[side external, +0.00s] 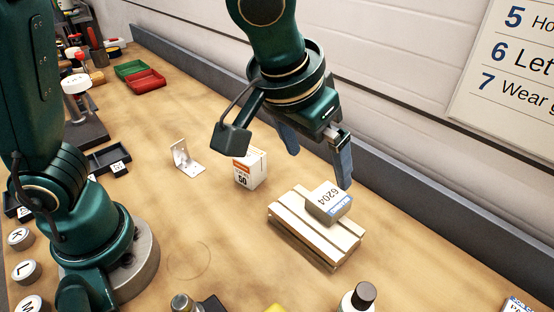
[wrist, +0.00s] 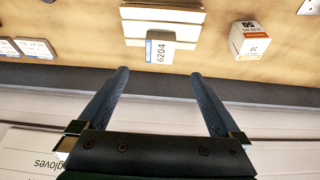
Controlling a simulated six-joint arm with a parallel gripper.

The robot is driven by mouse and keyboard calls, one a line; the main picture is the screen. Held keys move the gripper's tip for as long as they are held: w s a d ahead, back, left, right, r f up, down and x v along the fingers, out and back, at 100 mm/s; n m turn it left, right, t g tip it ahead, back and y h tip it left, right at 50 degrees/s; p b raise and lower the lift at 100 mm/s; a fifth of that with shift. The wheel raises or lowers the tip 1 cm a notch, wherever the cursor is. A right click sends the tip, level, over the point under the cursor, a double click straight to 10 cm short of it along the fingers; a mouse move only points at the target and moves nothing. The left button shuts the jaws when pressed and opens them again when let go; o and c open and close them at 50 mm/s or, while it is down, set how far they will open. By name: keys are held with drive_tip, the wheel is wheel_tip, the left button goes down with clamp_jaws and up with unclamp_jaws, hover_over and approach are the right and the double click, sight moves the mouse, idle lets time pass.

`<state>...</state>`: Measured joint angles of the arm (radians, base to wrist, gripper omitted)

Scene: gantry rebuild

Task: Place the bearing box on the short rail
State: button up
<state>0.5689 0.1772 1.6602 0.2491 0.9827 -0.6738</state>
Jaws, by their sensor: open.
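The bearing box (side external: 330,203), a small grey-white carton with a blue strip and marked 6204, lies on top of the short rail (side external: 290,226), a pale grooved block on the table. The box sits toward the rail's wall side; in the wrist view the box (wrist: 160,54) reaches past the edge of the rail (wrist: 190,16). My gripper (side external: 318,168) is open and empty, on the wall side of the box and apart from it. In the wrist view my gripper's fingertips (wrist: 160,72) stand wider than the box, with the box just beyond them.
A white and orange carton marked 50 (side external: 250,168) stands close to the left of the rail. A metal bracket (side external: 186,158) is farther left. A bottle (side external: 358,298) stands at the front. A grey ledge (side external: 400,198) runs along the wall.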

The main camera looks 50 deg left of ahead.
drive_tip(key=s+a+t, duration=0.1)
drive_tip(key=s+a, duration=1)
drive_tip(key=a, duration=0.2)
drive_tip(key=shift+s, duration=0.35)
idle(0.8)
